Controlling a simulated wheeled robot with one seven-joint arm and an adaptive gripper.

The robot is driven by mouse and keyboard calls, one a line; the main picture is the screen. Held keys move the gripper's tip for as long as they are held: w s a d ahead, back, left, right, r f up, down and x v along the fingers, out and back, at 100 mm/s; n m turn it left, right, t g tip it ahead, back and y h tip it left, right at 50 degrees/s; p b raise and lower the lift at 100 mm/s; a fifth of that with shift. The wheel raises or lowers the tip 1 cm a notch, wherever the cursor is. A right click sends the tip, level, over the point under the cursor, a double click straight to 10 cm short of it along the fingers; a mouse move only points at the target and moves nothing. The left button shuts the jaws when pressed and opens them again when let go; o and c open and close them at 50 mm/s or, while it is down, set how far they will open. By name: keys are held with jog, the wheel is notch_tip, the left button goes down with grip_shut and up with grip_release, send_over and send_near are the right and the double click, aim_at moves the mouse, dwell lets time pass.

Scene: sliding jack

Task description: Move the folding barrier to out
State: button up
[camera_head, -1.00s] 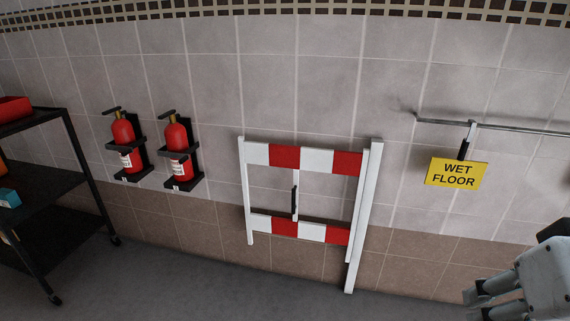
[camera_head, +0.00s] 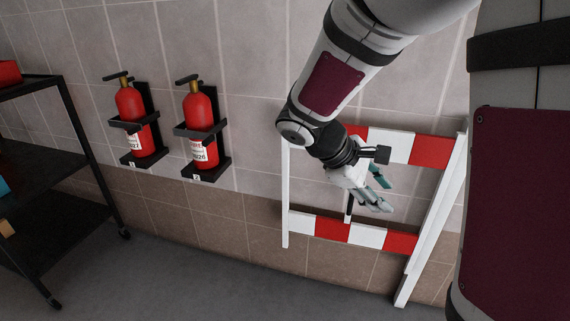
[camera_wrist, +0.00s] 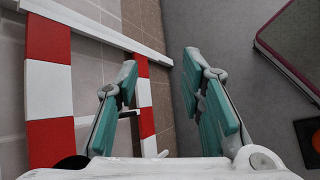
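The folding barrier (camera_head: 402,243) stands against the tiled wall, with red-and-white rails and white posts. It also shows at the left of the wrist view (camera_wrist: 49,90). Its dark upright handle (camera_head: 349,207) is partly hidden by my gripper in the head view. My gripper (camera_head: 384,194) is in front of the barrier, between the two rails. In the wrist view its teal fingers (camera_wrist: 160,66) are spread apart with nothing between their tips. The left finger overlaps the barrier in the picture; I cannot tell whether it touches.
Two fire extinguishers (camera_head: 130,120) (camera_head: 200,122) hang in black brackets left of the barrier. A black shelf cart (camera_head: 75,165) stands at the far left. The grey floor (camera_head: 220,285) in front of the wall is clear.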

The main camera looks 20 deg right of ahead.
jog(key=w+d+f+n+t+h+b, duration=0.15)
jog(key=w+f+n+h+b, duration=0.4)
jog(key=w+f, duration=0.65)
jog(key=n+t+h+b, duration=0.3)
jog(key=n+t+b, duration=0.35)
jog(key=n, duration=0.25)
send_near(350, 198)
jog(key=shift+g, duration=0.4)
jog(key=b+x, duration=0.1)
jog(key=x, duration=0.4)
jog(key=b+x, duration=0.2)
jog(key=x, duration=0.4)
jog(key=shift+w+r, duration=0.2)
jog(key=shift+w, duration=0.05)
grip_shut()
